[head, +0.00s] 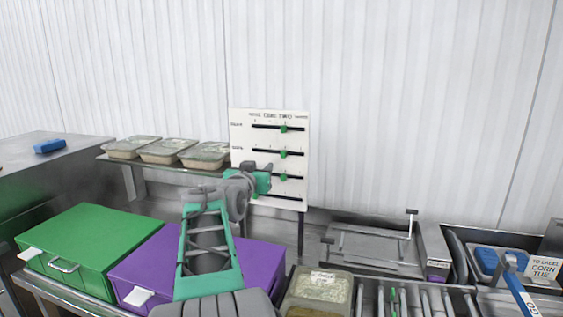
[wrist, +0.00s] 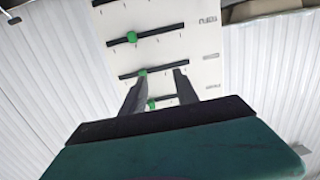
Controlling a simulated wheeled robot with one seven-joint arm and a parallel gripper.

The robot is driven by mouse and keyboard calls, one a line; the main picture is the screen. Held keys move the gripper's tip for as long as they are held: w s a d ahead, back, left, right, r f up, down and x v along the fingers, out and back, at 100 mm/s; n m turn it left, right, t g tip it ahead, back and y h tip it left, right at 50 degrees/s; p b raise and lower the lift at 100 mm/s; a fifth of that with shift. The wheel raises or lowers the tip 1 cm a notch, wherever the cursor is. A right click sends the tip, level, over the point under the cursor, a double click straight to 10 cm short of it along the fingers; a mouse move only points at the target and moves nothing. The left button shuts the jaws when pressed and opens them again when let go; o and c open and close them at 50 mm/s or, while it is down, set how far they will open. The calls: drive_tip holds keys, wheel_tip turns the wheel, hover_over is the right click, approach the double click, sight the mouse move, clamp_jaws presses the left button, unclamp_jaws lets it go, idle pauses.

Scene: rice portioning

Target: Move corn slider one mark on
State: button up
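A white upright board (head: 293,112) carries several horizontal black slots with green slider knobs. The top knob (head: 284,128), second knob (head: 284,153) and third knob (head: 284,177) line up right of the middle. The lowest row is partly hidden by my gripper (head: 266,181), which is in front of the board's lower left. The row labels are too small to read, so I cannot tell which is corn. In the wrist view my gripper (wrist: 160,72) has its fingers apart, with nothing held. One green knob (wrist: 142,72) shows beside the left fingertip; another (wrist: 151,104) shows between the fingers.
Several filled trays (head: 162,151) stand on a shelf left of the board. A green box (head: 78,245) and a purple box (head: 190,262) are at the front left.

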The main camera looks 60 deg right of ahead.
sight(283, 153)
drive_tip(key=shift+m+g+h, duration=0.5)
drive_tip(key=shift+h, duration=0.1)
drive_tip(key=d+p, duration=0.1)
drive_tip(key=d, duration=0.2)
drive_tip(key=s+d+r+p, duration=0.1)
drive_tip(key=d, duration=0.2)
drive_tip(key=s+d+p, duration=0.1)
drive_tip(key=d, duration=0.2)
drive_tip(key=shift+d+r, duration=0.15)
drive_tip(key=shift+r, duration=0.25)
drive_tip(key=shift+d+f, duration=0.1)
drive_tip(key=shift+d, duration=0.4)
drive_tip(key=shift+w, duration=0.1)
drive_tip(key=shift+c, duration=0.6)
clamp_jaws()
